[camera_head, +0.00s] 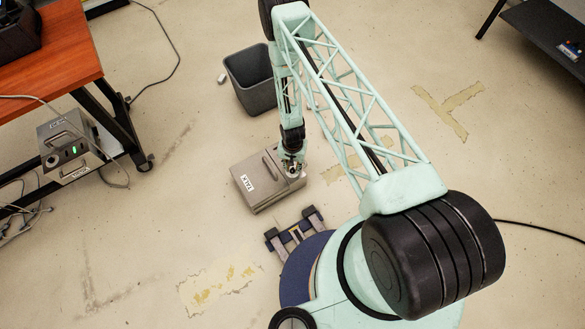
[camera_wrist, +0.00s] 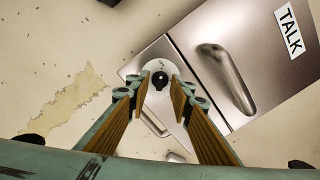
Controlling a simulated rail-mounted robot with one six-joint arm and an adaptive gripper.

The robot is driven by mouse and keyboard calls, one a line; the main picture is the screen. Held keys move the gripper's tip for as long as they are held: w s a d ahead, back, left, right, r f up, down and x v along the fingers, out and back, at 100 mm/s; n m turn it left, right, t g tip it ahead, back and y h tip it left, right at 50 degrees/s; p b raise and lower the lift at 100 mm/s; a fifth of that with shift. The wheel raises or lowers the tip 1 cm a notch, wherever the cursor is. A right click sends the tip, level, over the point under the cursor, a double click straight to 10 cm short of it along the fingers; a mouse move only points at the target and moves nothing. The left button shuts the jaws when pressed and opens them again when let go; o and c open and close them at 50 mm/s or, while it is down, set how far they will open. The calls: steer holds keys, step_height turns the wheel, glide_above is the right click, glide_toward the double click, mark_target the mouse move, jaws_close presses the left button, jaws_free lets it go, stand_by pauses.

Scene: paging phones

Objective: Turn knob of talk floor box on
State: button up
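The talk floor box (camera_head: 246,187) is a grey metal box with a white TALK label, standing on the floor in the head view. In the wrist view, the box (camera_wrist: 262,98) shows its curved handle and the label at upper right. Its knob (camera_wrist: 160,80) is a dark round centre on a pale round plate near the box's edge. My gripper (camera_wrist: 158,85) is open, its two fingers one on each side of the knob in the picture. I cannot tell whether they touch it. In the head view my gripper (camera_head: 292,168) is over the box's right end, hiding the knob.
A grey bin (camera_head: 252,80) stands behind the box, close to my arm. A similar grey box (camera_head: 68,145) with a green light sits under the wooden table (camera_head: 50,45) at left. Open floor lies left of the talk box. Cables lie near the table.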

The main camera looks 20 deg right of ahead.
steer(key=shift+c, duration=0.2)
jaws_close()
steer(key=shift+m, duration=0.6)
steer(key=m, duration=1.2)
steer(key=shift+b, duration=0.3)
steer(key=shift+m, duration=2.3)
